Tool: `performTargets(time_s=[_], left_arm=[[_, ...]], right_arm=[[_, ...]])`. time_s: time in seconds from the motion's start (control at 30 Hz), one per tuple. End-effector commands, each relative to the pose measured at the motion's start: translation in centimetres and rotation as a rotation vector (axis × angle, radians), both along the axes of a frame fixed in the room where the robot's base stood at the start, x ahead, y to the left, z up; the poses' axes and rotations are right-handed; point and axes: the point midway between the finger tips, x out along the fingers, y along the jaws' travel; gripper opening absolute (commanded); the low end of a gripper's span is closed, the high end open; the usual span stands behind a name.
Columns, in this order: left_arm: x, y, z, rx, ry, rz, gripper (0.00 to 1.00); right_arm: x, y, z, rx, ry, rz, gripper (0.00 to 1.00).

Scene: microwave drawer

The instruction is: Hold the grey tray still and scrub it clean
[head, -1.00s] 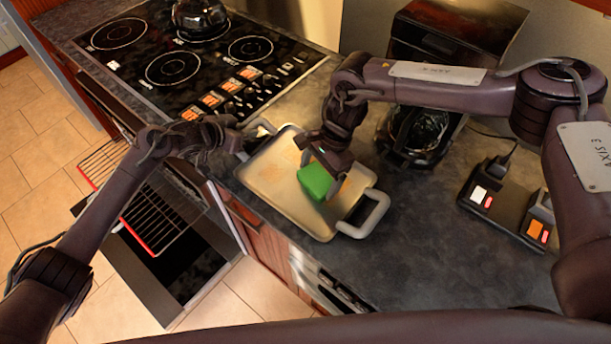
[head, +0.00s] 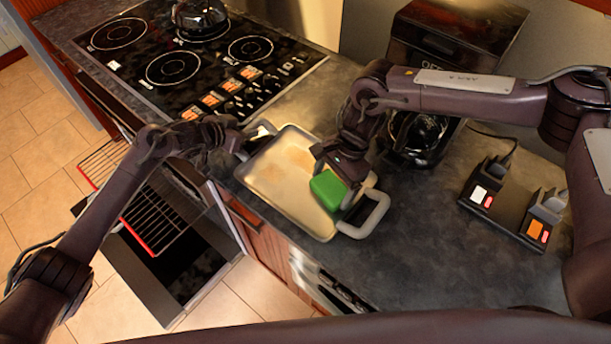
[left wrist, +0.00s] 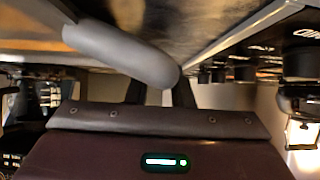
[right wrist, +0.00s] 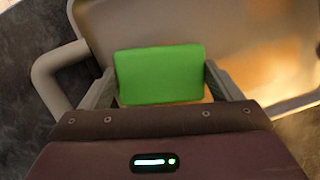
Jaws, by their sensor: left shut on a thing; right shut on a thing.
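The grey tray (head: 275,186) lies on the dark counter, with brownish stains on its pale inside. My left gripper (head: 240,137) is shut on the tray's handle at the far left end; the grey handle (left wrist: 125,55) shows between its fingers in the left wrist view. My right gripper (head: 338,172) is shut on a green sponge (head: 328,190), over the tray's near right part by the other handle (head: 368,218). The sponge also fills the fingers in the right wrist view (right wrist: 160,74). Whether it touches the tray is unclear.
A black stovetop (head: 180,60) with a pot lies behind left. A coffee maker (head: 418,135) stands behind the right arm. A black power strip (head: 512,205) with plugs lies at right. An open oven with a rack (head: 165,215) is below left. The counter's right front is clear.

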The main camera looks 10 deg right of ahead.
Motion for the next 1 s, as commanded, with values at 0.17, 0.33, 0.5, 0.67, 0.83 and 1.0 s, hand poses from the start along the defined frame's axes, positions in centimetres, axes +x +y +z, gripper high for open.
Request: performTargets(time_s=[0.17,0.33,0.5,0.67,0.83,1.0], left_arm=[[0.0,0.0,0.0,0.001,0.0,0.001,0.0],[0.0,-0.1,0.0,0.0,0.0,-0.001,0.0],[0.0,-0.2,0.1,-0.001,-0.001,-0.004,0.0],[-0.1,-0.3,0.1,-0.003,-0.001,-0.007,0.0],[-0.1,-0.4,0.2,-0.004,-0.003,-0.009,0.0],[-0.1,-0.5,0.2,-0.006,-0.003,-0.01,0.0]], right_arm=[[1.0,1.0,-0.2,0.001,-0.002,0.0,0.38],[1.5,1.6,-0.3,0.003,-0.003,0.0,0.38],[1.8,1.9,-0.3,0.004,-0.005,-0.001,0.38],[2.6,2.7,-0.3,0.004,-0.007,0.001,0.38],[3.3,3.5,-0.2,0.005,-0.006,0.001,0.38],[3.5,3.7,-0.1,0.004,-0.005,0.001,0.38]])
